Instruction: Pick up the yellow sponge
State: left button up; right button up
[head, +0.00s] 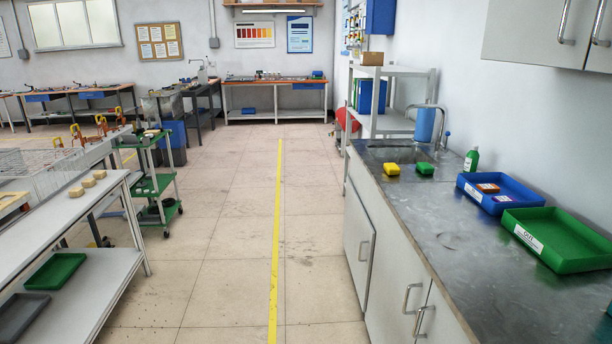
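The yellow sponge (391,169) is a small bright block on the grey metal counter (455,241) at the right. It lies near the counter's left edge, toward the far end by the sink. A green sponge-like block (425,169) lies just to its right, with a small gap between them. Neither of my grippers shows in the head view.
A green bottle (471,161), a blue tray (499,183) holding small items and a green tray (560,238) stand on the counter's right side. A faucet with a blue cylinder (425,124) stands behind the sponges. The floor aisle with a yellow line (277,220) is clear.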

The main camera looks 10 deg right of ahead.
aim_at(391, 170)
jog(key=i+j+z, duration=0.15)
jog(key=i+z, duration=0.25)
jog(key=i, duration=0.2)
jog(key=i+j+z, duration=0.4)
jog(key=i, duration=0.15)
jog(key=i+j+z, duration=0.85)
jog(key=i+j, duration=0.1)
jog(key=j, duration=0.05)
